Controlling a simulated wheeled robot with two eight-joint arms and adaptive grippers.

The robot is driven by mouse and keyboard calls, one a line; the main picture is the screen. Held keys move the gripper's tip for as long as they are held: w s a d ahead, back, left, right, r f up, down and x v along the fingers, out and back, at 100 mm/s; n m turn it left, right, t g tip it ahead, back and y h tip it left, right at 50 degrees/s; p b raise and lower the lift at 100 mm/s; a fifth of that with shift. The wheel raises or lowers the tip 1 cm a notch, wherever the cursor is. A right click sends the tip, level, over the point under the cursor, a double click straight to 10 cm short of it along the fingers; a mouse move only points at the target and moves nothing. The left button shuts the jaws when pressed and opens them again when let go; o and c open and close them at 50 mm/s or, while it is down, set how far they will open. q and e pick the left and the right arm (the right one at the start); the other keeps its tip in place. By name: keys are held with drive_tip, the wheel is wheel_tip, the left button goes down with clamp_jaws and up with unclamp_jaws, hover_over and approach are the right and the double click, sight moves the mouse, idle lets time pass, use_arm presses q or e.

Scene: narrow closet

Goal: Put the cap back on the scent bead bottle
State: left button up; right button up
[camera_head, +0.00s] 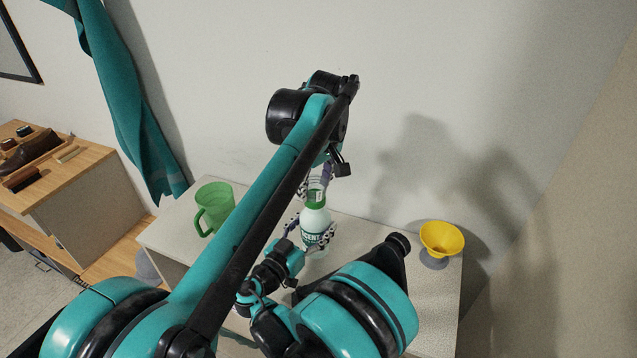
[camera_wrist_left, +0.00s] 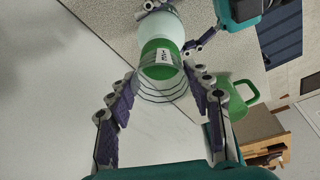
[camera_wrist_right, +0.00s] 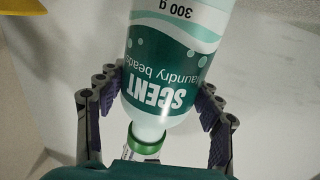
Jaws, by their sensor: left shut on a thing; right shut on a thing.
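The scent bead bottle (camera_head: 315,221) is white with a green label and a green collar, standing about upright over the table. My right gripper (camera_head: 316,234) is shut around its body; the bottle (camera_wrist_right: 165,75) fills the right wrist view, its neck towards the bottom. The clear ribbed cap (camera_wrist_left: 162,90) is held at the bottle's mouth by my left gripper (camera_wrist_left: 164,82), with fingers on both sides. In the head view the cap (camera_head: 317,187) is directly above the green collar, roughly in line with the neck. I cannot tell whether it is seated.
A green mug (camera_head: 215,207) stands left on the pale tabletop (camera_head: 433,312). A yellow funnel-shaped cup (camera_head: 441,238) on a grey foot stands right. The wall is close behind, with a teal cloth hanging left. A wooden bench (camera_head: 50,180) with shoes stands farther left.

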use_arm(q)
drive_tip(key=shift+f, duration=0.45)
